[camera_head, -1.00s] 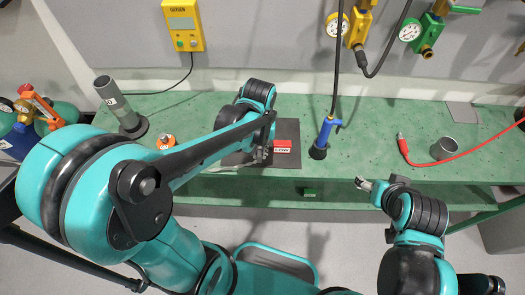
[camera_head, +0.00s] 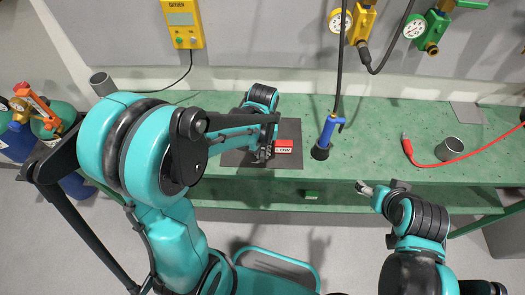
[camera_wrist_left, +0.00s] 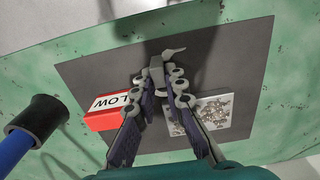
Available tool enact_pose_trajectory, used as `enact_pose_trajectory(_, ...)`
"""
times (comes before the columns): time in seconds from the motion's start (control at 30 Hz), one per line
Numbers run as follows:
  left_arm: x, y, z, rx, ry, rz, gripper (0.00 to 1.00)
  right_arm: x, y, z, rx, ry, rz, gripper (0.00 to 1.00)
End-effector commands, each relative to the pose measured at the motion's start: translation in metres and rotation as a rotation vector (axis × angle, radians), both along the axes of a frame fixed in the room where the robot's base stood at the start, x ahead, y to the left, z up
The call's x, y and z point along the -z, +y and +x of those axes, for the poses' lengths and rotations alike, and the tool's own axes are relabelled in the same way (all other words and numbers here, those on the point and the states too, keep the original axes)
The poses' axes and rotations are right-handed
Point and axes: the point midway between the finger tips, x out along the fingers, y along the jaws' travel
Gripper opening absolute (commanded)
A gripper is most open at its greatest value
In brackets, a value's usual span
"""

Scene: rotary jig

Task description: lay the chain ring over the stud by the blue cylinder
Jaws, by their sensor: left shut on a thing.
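My left gripper (camera_head: 264,153) is low over a dark mat on the green bench. In the left wrist view its fingers (camera_wrist_left: 163,68) are closed together, with a small grey hooked piece (camera_wrist_left: 175,51) at the tips. I cannot tell whether this piece belongs to the chain ring. Two gas cylinders stand at the far left, one with a blue body (camera_head: 17,146) and the other with a teal top (camera_head: 62,117). I cannot make out the stud or the chain. My right gripper (camera_head: 366,187) is in front of the bench edge, its fingers too small to read.
The mat (camera_wrist_left: 95,72) holds a red-and-white LOW box (camera_wrist_left: 107,110) and a pale tray (camera_wrist_left: 222,104) of small bits. A blue-handled tool (camera_head: 326,133) stands to the right. My left arm hides the bench's left part.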

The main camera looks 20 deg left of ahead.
Motion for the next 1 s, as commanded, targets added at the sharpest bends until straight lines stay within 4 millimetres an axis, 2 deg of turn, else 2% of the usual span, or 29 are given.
enact_pose_trajectory(0.03, 0.002, 0.000, 0.000, 0.000, 0.000, 0.000, 0.17, 0.002, 0.000, 0.000, 0.000, 0.000, 0.000, 0.69)
enact_pose_trajectory(0.1, 0.001, 0.000, 0.000, 0.000, 0.000, 0.000, 0.32, 0.001, 0.000, 0.000, 0.000, 0.000, 0.000, 0.69)
enact_pose_trajectory(0.37, 0.001, 0.000, 0.000, 0.000, 0.000, 0.000, 0.32, 0.001, 0.000, 0.000, 0.000, 0.000, 0.000, 0.69)
enact_pose_trajectory(0.5, -0.006, 0.000, 0.000, 0.000, 0.000, 0.000, 0.32, -0.005, 0.000, 0.000, 0.000, 0.000, 0.000, 0.69)
enact_pose_trajectory(0.57, -0.015, 0.000, 0.000, 0.000, 0.000, 0.000, 0.32, -0.008, 0.000, 0.000, 0.000, 0.000, 0.000, 0.69)
enact_pose_trajectory(0.8, -0.069, 0.000, 0.000, 0.000, 0.000, 0.000, 0.32, -0.028, 0.000, 0.000, 0.000, 0.000, 0.000, 0.69)
enact_pose_trajectory(1.0, -0.106, 0.000, 0.000, 0.000, 0.000, 0.000, 0.32, -0.039, 0.000, 0.000, 0.000, 0.000, 0.000, 0.69)
